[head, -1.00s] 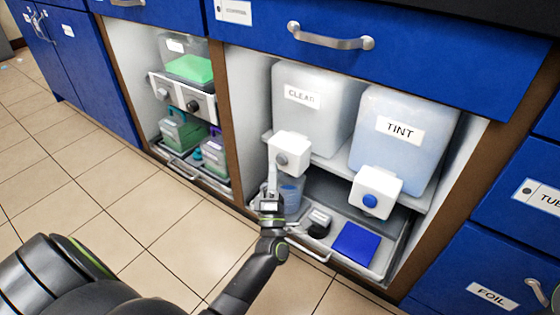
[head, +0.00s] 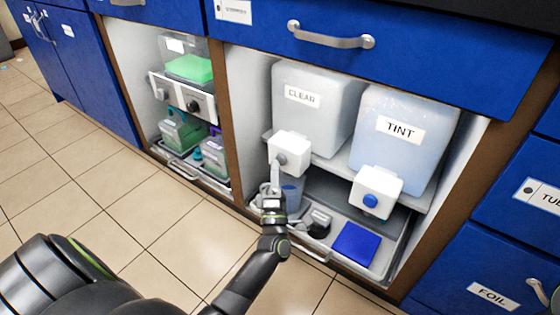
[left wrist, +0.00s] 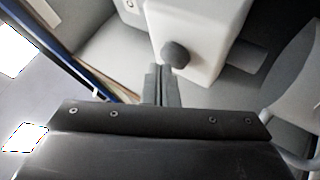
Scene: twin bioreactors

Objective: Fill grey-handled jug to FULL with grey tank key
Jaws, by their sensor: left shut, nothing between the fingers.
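The CLEAR tank (head: 305,115) has a white tap block (head: 289,147) with a round grey key (head: 281,159) on its front. In the left wrist view the grey key (left wrist: 175,53) sits just beyond and slightly right of my fingertips. My left gripper (head: 275,168) is shut and empty, pointing up just below the key; I cannot tell whether it touches. A translucent jug (head: 292,190) with a blue mark stands under the tap block, partly hidden by my gripper. Its handle and liquid level cannot be made out. My right gripper is not in view.
The TINT tank (head: 400,135) with a blue key (head: 370,200) stands to the right. A black and grey item (head: 319,222) and a blue pad (head: 356,243) lie in the tray below. The floor in front is clear.

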